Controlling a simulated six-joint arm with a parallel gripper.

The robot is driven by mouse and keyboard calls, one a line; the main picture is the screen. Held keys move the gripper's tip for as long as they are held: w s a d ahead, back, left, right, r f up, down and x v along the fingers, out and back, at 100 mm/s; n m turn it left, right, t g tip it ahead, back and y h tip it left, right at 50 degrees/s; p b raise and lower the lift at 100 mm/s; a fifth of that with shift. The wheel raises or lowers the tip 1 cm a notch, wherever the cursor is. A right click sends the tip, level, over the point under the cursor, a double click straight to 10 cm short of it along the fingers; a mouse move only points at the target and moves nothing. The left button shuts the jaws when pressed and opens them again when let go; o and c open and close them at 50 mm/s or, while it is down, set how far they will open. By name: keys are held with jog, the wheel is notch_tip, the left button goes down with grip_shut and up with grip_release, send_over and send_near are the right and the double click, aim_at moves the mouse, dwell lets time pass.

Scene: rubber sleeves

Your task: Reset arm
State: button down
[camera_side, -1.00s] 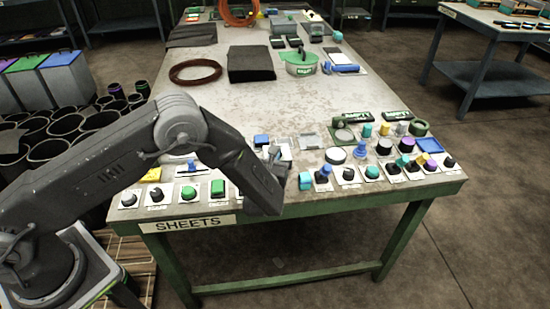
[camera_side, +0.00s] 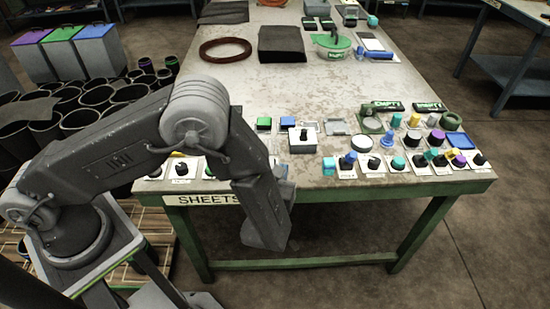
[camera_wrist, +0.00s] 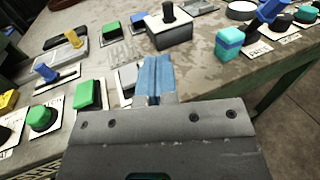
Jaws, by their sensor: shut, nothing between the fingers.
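My gripper (camera_wrist: 153,82) shows in the wrist view with its two blue fingers together and nothing between them. It is over the near edge area of the sheets table, in front of a white box with a black knob (camera_wrist: 168,32). The same box (camera_side: 303,139) stands on the table in the side view, upright and apart from my gripper. In the side view my arm's end hangs over the table's front edge and hides the fingers.
A brown coil (camera_side: 226,50), black sheets (camera_side: 281,44) and a green-lidded pot (camera_side: 332,45) lie farther back. Its middle is mostly clear.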

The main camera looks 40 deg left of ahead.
jog(key=s+a+r+n+g+y, duration=0.2)
jog(key=s+a+r+n+g, duration=0.3)
jog(key=a+r+n+g, duration=0.3)
jog(key=s+a+r+n+g+y, duration=0.1)
jog(key=s+a+r+n+g, duration=0.5)
jog(key=n, duration=0.4)
jog(key=s+d+r+n+t+h, duration=0.3)
jog(key=s+r+n+h, duration=0.7)
jog(key=s+r+n, duration=0.1)
jog(key=shift+d+n, duration=0.3)
jog(key=shift+n, duration=0.6)
jog(key=shift+w, duration=0.1)
